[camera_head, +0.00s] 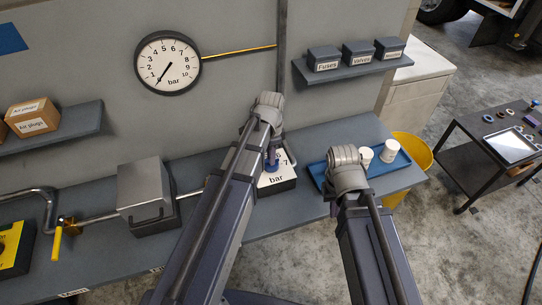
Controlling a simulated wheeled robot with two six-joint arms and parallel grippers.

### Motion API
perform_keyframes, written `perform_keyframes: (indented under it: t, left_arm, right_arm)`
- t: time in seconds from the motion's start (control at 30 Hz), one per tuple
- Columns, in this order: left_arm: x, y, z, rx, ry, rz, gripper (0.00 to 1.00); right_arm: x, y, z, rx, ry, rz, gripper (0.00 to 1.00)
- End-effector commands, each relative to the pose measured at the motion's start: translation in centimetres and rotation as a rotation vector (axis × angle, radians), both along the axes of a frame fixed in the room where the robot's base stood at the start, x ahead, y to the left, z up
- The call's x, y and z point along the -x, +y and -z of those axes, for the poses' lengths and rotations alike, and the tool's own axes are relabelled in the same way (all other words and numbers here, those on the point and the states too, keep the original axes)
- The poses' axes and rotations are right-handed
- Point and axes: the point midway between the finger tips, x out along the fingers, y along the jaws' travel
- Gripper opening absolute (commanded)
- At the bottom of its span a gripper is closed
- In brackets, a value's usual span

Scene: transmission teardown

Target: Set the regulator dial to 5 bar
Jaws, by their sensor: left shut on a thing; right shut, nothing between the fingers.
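The regulator (284,184) is a dark box with a white scale face on the bench; "bar" and a 7 can be read, and the rest of the scale is hidden by my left arm. A small bluish dial knob (272,166) shows above the face. My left gripper (271,154) is over the regulator, shut on the knob; its fingers are mostly hidden by the wrist. The dial's setting cannot be read. My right gripper (343,190) is shut and empty, at the blue tray.
The blue tray (400,165) holds white cylinders (389,150) right of the regulator. A grey box (145,190) and a pipe with a yellow valve handle (57,243) are at left. A shelf (355,72) carries labelled boxes. A yellow bin (413,150) stands beyond the bench end.

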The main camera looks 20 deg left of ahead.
Motion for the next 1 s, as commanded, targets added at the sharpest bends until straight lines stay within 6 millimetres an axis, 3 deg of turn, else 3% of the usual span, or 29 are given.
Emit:
perform_keyframes:
  t: [0.37, 1.0]
  left_arm:
    - [0.01, -0.01, 0.01, 0.000, 0.000, -0.144, 0.00]
    - [0.01, -0.01, 0.01, 0.000, 0.000, -0.741, 0.00]
  right_arm:
    - [0.00, 0.00, 0.01, 0.000, 0.000, 0.000, 0.00]
    - [0.00, 0.00, 0.01, 0.000, 0.000, 0.000, 0.00]
